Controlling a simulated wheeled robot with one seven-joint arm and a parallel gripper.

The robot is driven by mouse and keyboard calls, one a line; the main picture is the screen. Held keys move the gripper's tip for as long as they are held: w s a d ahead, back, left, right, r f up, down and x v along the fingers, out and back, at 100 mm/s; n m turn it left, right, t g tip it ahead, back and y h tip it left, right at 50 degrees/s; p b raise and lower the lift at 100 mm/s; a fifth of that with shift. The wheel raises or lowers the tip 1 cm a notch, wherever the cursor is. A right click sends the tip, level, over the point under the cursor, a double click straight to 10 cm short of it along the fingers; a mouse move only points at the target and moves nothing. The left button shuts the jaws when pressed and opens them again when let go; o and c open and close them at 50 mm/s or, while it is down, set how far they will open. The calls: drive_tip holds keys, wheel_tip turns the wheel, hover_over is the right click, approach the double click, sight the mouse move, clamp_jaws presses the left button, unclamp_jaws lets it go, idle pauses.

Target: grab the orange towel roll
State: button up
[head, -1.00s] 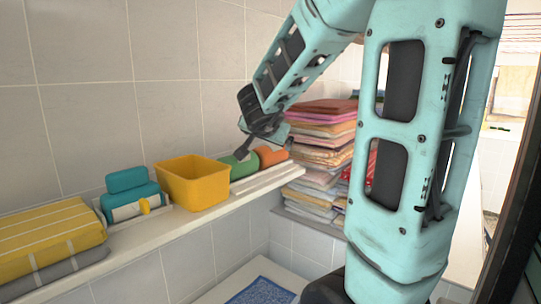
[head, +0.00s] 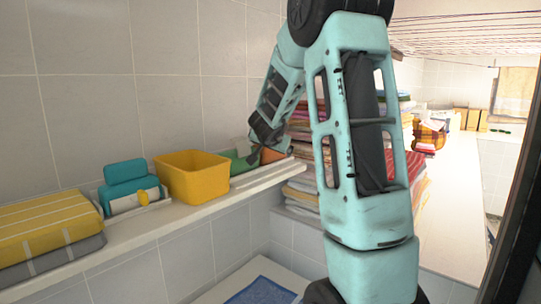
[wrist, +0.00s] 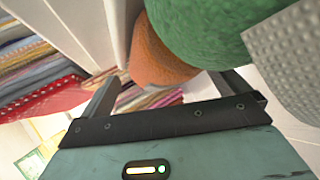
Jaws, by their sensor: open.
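The orange towel roll (head: 272,155) lies at the right end of the wall shelf, partly hidden behind my gripper (head: 258,152). In the wrist view the orange roll (wrist: 158,55) is ahead of my gripper (wrist: 170,85), whose two fingers stand apart with nothing held between them. A green towel roll (head: 240,163) lies just left of the orange one. In the wrist view the green roll (wrist: 215,28) is large and close, covering part of the orange roll. I cannot tell whether a finger touches either roll.
A yellow bin (head: 192,178) stands left of the green roll on the shelf (head: 150,222). Further left are a teal container (head: 127,182) and folded yellow towels (head: 45,228). Stacked towels (head: 303,185) rise beyond the shelf's right end. The wall stands behind the rolls.

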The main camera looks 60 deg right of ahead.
drive_tip(key=shift+x, duration=0.9)
drive_tip(key=shift+a, duration=0.1)
drive_tip(key=c, duration=1)
drive_tip(key=shift+c, duration=0.2)
